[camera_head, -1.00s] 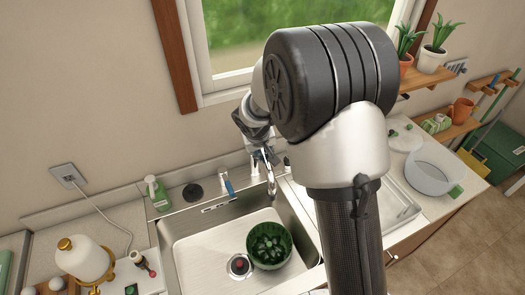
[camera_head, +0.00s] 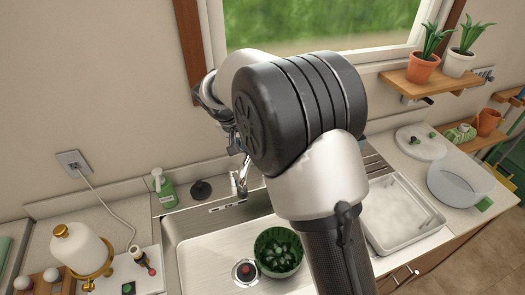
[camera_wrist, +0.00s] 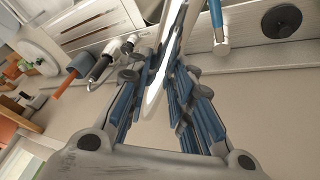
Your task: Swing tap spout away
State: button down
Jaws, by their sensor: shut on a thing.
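The chrome tap spout (camera_wrist: 153,98) runs between my gripper's (camera_wrist: 182,50) blue-padded fingers in the wrist view, and the fingers are shut on it. In the head view the tap (camera_head: 241,180) stands at the back rim of the sink (camera_head: 200,258), below the window. My gripper (camera_head: 233,142) is at its upper part there, largely hidden behind my own arm. The exact contact between finger pads and spout is hard to see.
A green bowl (camera_head: 277,252) with dark green contents sits in the sink, right of the drain (camera_head: 245,272). A soap bottle (camera_head: 163,190) stands left of the tap. A white tray (camera_head: 402,215) lies right of the sink. Plants (camera_head: 422,66) stand on the shelf.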

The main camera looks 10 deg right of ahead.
jog(key=shift+w+a+m+g, duration=0.15)
jog(key=shift+w+a+m, duration=0.25)
jog(key=shift+a, duration=0.2)
jog(key=shift+w+a+m+g, duration=0.15)
jog(key=shift+w+a+m, duration=0.1)
jog(key=shift+a+m, duration=0.3)
jog(key=c, duration=1.4)
grip_release()
jog(key=v, duration=1.2)
jog(key=shift+a, duration=0.2)
